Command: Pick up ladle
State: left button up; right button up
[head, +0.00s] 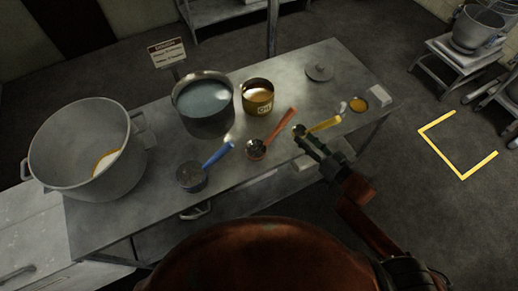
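Three long-handled utensils lie on the metal table (160,222); which one is the ladle I cannot tell for sure. One has a blue handle and dark round cup (192,176). One has a red-orange handle and round bowl (256,150). The third has a yellow handle (326,124) and a small pale end. My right gripper (302,134) is over the table's front right part, by the left end of the yellow handle and right of the red-handled utensil. Its fingers are small and dark, so contact and opening are unclear. My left gripper is out of view.
A large pot (80,150) stands at the table's left, with a pot of liquid (203,103) and a tin (257,96) at the back. A lid (319,72), a small yellow disc (359,104) and a white block (380,95) are at the right. A sign (167,53) stands behind.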

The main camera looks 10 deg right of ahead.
aim_at(284, 122)
jog(key=w+a+r+y, duration=0.1)
jog(key=w+a, duration=0.1)
jog(key=w+a+r+y, duration=0.1)
jog(key=w+a+r, duration=0.1)
jog(key=a, duration=0.1)
jog(key=w+a+r+y+b, duration=0.1)
jog(key=w+a, duration=0.1)
jog(key=shift+w+a+r+n+y, duration=0.2)
jog(key=shift+a+n+y, duration=0.1)
jog(key=shift+n, duration=0.1)
jog(key=shift+s, duration=0.1)
grip_shut()
dwell(0.3)
